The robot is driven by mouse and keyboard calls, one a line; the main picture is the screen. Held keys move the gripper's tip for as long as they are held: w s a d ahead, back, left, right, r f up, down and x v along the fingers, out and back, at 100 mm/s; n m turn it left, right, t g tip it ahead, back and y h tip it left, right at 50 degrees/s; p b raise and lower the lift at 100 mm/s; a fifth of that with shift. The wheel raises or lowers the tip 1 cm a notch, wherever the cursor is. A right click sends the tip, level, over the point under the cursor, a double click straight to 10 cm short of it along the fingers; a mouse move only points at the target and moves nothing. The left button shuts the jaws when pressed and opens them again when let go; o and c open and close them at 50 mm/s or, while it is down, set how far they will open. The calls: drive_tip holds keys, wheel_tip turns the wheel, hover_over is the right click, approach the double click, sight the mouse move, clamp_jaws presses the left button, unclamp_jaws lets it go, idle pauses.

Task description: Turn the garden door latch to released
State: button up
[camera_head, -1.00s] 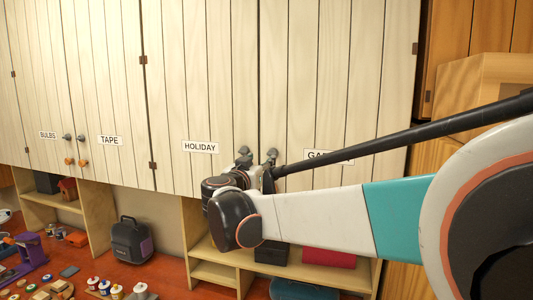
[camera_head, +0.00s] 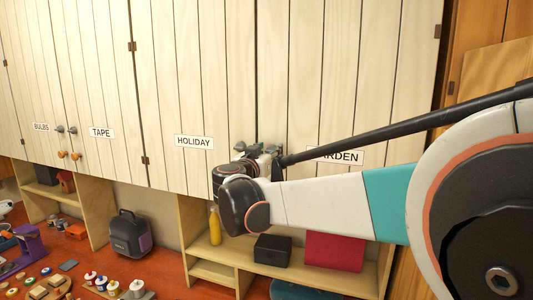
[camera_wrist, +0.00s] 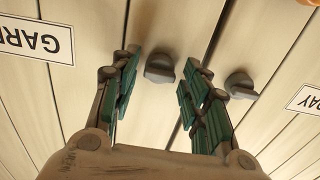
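The garden door latch (camera_wrist: 160,68) is a grey knob near the edge of the pale door labelled GARDEN (camera_wrist: 38,38). In the wrist view it sits between the fingertips of my gripper (camera_wrist: 159,77), whose green-padded fingers are apart on either side of it. I cannot tell whether either finger touches it. In the head view my gripper (camera_head: 268,156) is up at the latches and my wrist partly covers them. The wrist view is turned over, so the label reads upside down.
The holiday door latch (camera_wrist: 241,84) is close beside my right-hand finger in the wrist view. Below the cabinet are wooden shelves with a dark box (camera_head: 272,250), a red box (camera_head: 334,251) and a yellow bottle (camera_head: 215,226). Small items crowd the bench at lower left.

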drive_tip(key=c, duration=0.6)
drive_tip(key=shift+f+n+b, duration=0.1)
drive_tip(key=shift+n+b, duration=0.25)
drive_tip(key=shift+n, duration=0.05)
drive_tip(key=n+b, duration=0.6)
drive_tip(key=n, duration=1)
drive_tip(key=shift+n+b, duration=0.3)
drive_tip(key=shift+n, duration=0.4)
